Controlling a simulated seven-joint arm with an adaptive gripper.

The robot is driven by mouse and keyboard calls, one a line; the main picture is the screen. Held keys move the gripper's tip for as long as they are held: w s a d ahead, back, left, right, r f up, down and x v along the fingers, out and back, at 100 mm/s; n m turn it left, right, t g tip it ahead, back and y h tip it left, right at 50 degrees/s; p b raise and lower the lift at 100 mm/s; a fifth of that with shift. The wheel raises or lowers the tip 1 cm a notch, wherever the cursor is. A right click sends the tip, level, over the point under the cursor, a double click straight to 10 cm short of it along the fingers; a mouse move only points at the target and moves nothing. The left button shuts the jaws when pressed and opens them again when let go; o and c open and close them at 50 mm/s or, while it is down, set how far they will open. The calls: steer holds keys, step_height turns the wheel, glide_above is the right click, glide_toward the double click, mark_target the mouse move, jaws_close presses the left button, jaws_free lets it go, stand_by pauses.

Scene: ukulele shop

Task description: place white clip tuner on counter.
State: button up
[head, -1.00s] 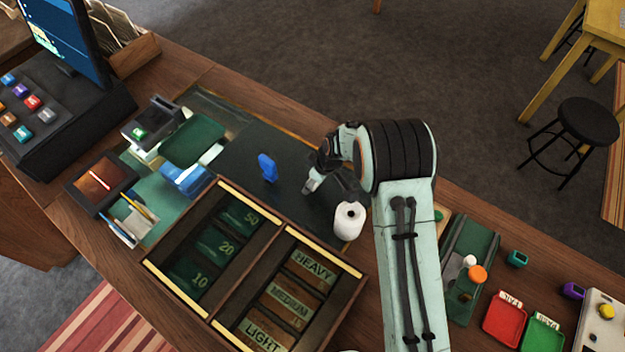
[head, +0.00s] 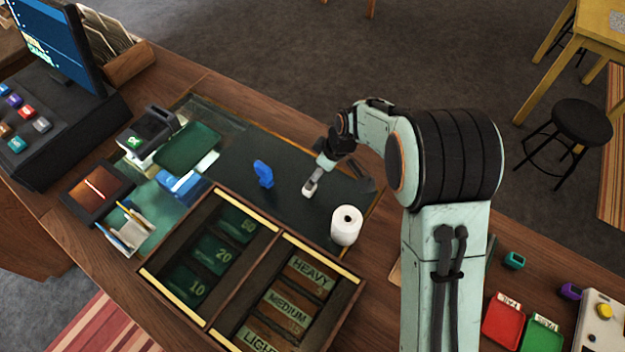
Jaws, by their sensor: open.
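A small white piece (head: 309,188), which looks like the white clip tuner, is on the dark mat (head: 235,160) of the counter (head: 215,80). My gripper (head: 317,178) is open and right at this piece, pointing down over the mat. I cannot tell whether the fingers still touch it. The fingers are small and partly hidden behind the wrist. A blue clip tuner (head: 263,173) stands on the mat to the left of my gripper.
A white paper roll (head: 347,225) stands close in front of my gripper. A divided wooden tray (head: 205,322) lies nearer. A card reader (head: 150,130), red tray (head: 503,320) and green tray (head: 541,336) are on the counter. The mat behind the blue tuner is clear.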

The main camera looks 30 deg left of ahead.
steer(key=s+d+r+m+h, duration=0.15)
steer(key=d+r+m, duration=0.25)
steer(key=d+r, duration=0.4)
steer(key=s+d+r+m, duration=0.3)
steer(key=d+r+m, duration=0.15)
steer(key=d, duration=0.65)
steer(key=s+d+r+m+h, duration=0.1)
steer(key=s+d+r+m, duration=0.1)
steer(key=s+d+m, duration=0.6)
steer(key=s+d, duration=0.3)
steer(key=s, duration=0.4)
steer(key=shift+d+r, duration=0.25)
steer(key=shift+r, duration=0.1)
